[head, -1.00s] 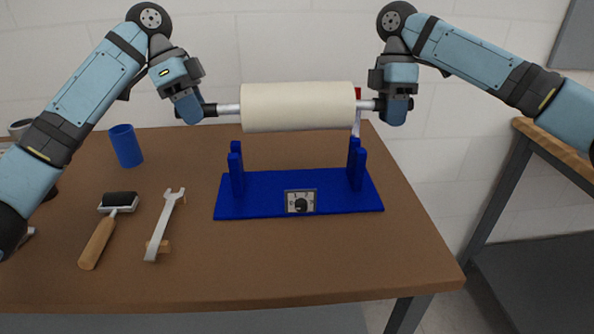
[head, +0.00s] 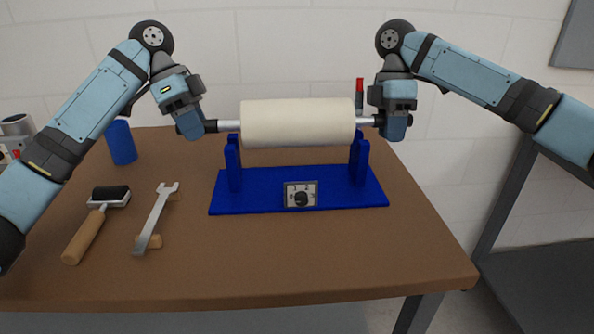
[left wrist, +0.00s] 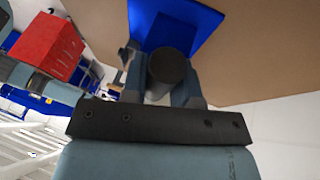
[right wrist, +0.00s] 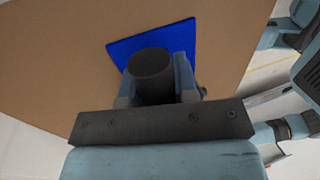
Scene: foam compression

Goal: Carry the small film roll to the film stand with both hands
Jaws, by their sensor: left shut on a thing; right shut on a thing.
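The film roll (head: 298,122) is a cream cylinder on a metal shaft with dark ends, held level in the head view. My left gripper (head: 208,127) is shut on the shaft's left end, and my right gripper (head: 381,122) is shut on its right end. The dark shaft ends show between the fingers in the left wrist view (left wrist: 172,68) and the right wrist view (right wrist: 152,68). The blue film stand (head: 250,200) has uprights at both sides, directly below the roll. The shaft appears at the upright tops; whether it touches them I cannot tell.
On the brown table (head: 300,260) lie a roller tool (head: 95,220) and a wrench (head: 155,220) at the left. A blue cup (head: 121,143) stands behind them. A dial box (head: 301,194) sits at the stand's front. The table's right front is clear.

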